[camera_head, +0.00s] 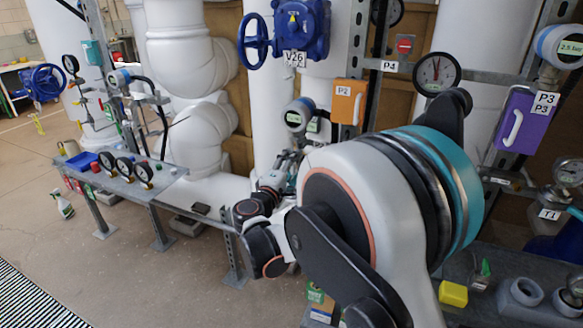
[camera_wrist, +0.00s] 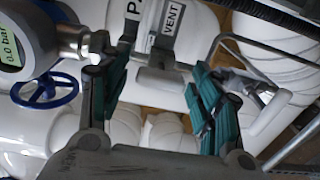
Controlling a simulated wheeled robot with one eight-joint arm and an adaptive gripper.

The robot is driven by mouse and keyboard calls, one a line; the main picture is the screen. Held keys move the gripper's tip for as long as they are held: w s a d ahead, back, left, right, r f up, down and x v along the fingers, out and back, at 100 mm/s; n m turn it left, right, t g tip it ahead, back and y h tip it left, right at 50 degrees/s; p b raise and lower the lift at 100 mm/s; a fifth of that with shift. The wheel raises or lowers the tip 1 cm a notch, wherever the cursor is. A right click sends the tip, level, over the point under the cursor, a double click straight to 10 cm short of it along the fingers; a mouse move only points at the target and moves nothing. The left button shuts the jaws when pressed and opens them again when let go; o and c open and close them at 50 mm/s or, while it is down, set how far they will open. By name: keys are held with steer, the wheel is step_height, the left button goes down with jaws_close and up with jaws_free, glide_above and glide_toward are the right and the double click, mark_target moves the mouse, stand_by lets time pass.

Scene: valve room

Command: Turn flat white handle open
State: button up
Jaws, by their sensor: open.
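In the wrist view a flat, pale white handle (camera_wrist: 165,83) sits just below a VENT label (camera_wrist: 172,20), between my gripper's fingers and a little beyond them. My gripper (camera_wrist: 158,72) is open, with one teal-padded finger on each side of the handle. I see no clear contact with it. A second pale bar (camera_wrist: 270,113) lies outside the right finger; I cannot tell whether it is a handle. In the head view my gripper (camera_head: 286,170) is small and partly covered by my arm, and the handle cannot be made out there.
A digital gauge (camera_wrist: 22,42) reading 0.0 bar and a blue handwheel (camera_wrist: 45,90) are left of the left finger. Thin bent tubing (camera_wrist: 265,62) runs on the right. In the head view, an orange P2 box (camera_head: 347,100) hangs above my gripper; open floor (camera_head: 130,270) lies at left.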

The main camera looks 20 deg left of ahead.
steer(key=s, duration=1.2)
steer(key=shift+a, duration=0.45)
